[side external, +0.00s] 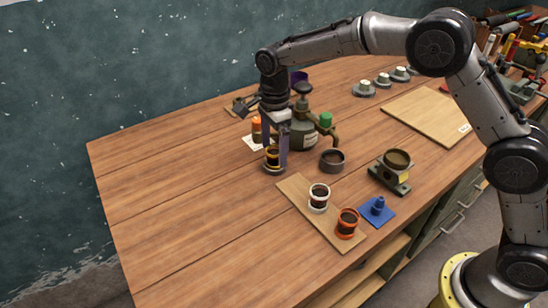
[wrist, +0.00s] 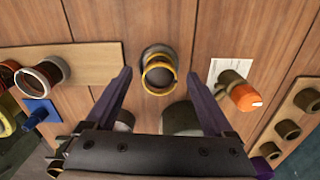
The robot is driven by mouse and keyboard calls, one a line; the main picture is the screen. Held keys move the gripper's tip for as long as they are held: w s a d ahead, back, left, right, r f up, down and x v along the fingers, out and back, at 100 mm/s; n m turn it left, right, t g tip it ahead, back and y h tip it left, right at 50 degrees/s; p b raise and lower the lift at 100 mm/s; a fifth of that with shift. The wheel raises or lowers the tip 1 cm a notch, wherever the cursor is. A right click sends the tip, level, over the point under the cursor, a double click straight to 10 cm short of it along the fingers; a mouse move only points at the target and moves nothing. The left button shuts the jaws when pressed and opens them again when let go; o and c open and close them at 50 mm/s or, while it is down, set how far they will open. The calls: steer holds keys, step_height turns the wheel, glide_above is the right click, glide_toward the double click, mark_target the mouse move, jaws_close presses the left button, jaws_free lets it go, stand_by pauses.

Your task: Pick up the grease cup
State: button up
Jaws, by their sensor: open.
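A small dark cup with yellow bands (side external: 272,154) stands on the wooden table below my gripper; I take it for the grease cup, though other similar cups are in view. In the wrist view the yellow-banded cup (wrist: 159,76) stands upright between the lines of my two fingers. In the wrist view my gripper (wrist: 159,73) is empty, and I cannot tell whether a finger touches the cup.
A dark ring-shaped cup (side external: 331,160) is to the right. A board holds a white-banded cup (side external: 319,197) and an orange-banded cup (side external: 347,222). The table's left is clear.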

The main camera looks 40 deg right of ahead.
steer(key=shift+f, duration=0.6)
jaws_close()
steer(key=shift+r, duration=0.1)
